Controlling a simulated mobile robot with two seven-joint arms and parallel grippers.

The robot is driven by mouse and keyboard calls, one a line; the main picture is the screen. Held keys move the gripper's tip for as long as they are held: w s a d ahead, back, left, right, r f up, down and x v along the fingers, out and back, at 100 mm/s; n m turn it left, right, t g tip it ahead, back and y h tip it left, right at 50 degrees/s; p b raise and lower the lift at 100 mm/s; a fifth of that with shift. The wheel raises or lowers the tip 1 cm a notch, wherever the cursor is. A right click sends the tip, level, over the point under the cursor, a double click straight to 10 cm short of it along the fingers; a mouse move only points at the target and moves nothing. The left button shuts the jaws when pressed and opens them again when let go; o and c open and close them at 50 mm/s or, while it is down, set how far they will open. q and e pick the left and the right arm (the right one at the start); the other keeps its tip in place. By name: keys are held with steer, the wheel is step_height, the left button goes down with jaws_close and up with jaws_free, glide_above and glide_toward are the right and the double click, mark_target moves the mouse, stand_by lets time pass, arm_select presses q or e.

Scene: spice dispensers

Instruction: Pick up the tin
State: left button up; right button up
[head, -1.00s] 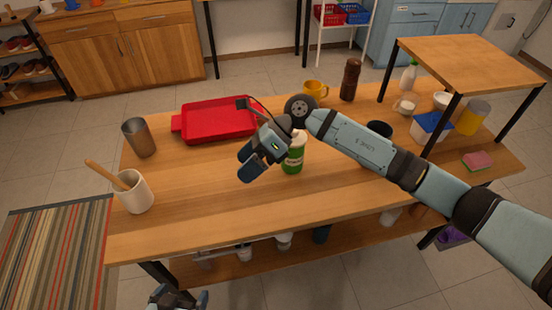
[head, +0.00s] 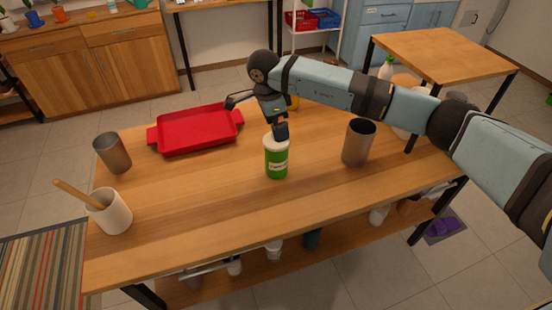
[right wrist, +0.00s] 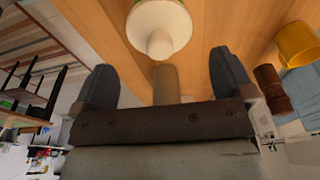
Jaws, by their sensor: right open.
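The tin (head: 277,158), green with a white top and a pale label, stands upright on the wooden table. My right gripper (head: 281,132) points down at the tin's far top edge; in the head view its fingers partly overlap each other. In the right wrist view my right gripper (right wrist: 165,85) is open, its two dark fingers wide apart with nothing held between them. The tin's white top (right wrist: 158,28) shows just beyond the fingertips there. I cannot tell whether they touch it. My left gripper is out of view.
A metal cup (head: 358,143) stands right of the tin, another (head: 112,153) at the left. A red tray (head: 198,130) lies behind left; a white crock (head: 109,212) with a wooden handle stands front left. A yellow mug (right wrist: 298,45) is nearby. The table's front is clear.

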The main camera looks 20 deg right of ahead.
mark_target(276, 158)
steer(key=shift+d+f+p, duration=0.15)
steer(key=shift+d+f, duration=0.05)
steer(key=shift+f, duration=1.35)
steer(key=shift+d+f+p, duration=0.15)
steer(key=shift+d+f, duration=0.05)
steer(key=shift+f, duration=1.35)
steer(key=c, duration=1.2)
